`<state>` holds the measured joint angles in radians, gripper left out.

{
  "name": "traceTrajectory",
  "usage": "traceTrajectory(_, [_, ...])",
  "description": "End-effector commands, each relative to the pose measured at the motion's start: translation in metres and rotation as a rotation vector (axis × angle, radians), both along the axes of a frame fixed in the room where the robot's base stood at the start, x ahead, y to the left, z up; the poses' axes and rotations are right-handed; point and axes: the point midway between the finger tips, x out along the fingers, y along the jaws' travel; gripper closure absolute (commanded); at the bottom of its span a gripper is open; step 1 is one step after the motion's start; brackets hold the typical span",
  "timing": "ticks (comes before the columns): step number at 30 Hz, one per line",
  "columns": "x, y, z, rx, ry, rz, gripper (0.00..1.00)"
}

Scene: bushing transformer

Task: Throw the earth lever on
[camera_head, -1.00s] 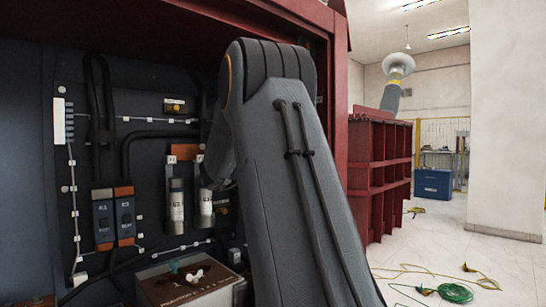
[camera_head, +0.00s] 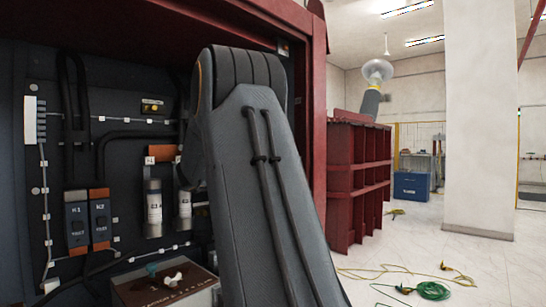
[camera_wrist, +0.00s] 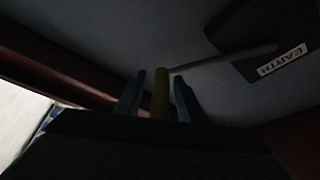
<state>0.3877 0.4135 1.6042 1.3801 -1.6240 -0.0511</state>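In the wrist view the two fingers of my gripper (camera_wrist: 159,94) stand apart, one on each side of a yellow-green handle (camera_wrist: 160,93). Narrow dark gaps show between the handle and the fingers, so I see no firm contact. A thin grey lever rod (camera_wrist: 225,59) runs from the handle's far end up right to a dark housing with a white "EARTH" label (camera_wrist: 282,59). The view is dim. In the head view my arm hides my gripper and the earth lever.
The open red cabinet (camera_head: 312,120) holds switches K1 and K2 (camera_head: 88,222), grey cylinders (camera_head: 153,208) and a brown box with small knobs (camera_head: 165,285). A red shelf frame (camera_head: 357,180) stands right. Green cable (camera_head: 433,291) lies on the pale floor.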

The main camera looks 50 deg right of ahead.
Motion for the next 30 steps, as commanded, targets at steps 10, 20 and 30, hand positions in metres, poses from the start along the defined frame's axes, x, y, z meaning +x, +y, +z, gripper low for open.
traceTrajectory(10, [0.01,0.026,-0.006,0.001,0.0,0.002,0.64])
traceTrajectory(20, [0.025,0.067,-0.014,0.001,0.0,0.001,0.64])
traceTrajectory(30, [0.027,0.072,-0.015,0.0,0.0,0.0,0.64])
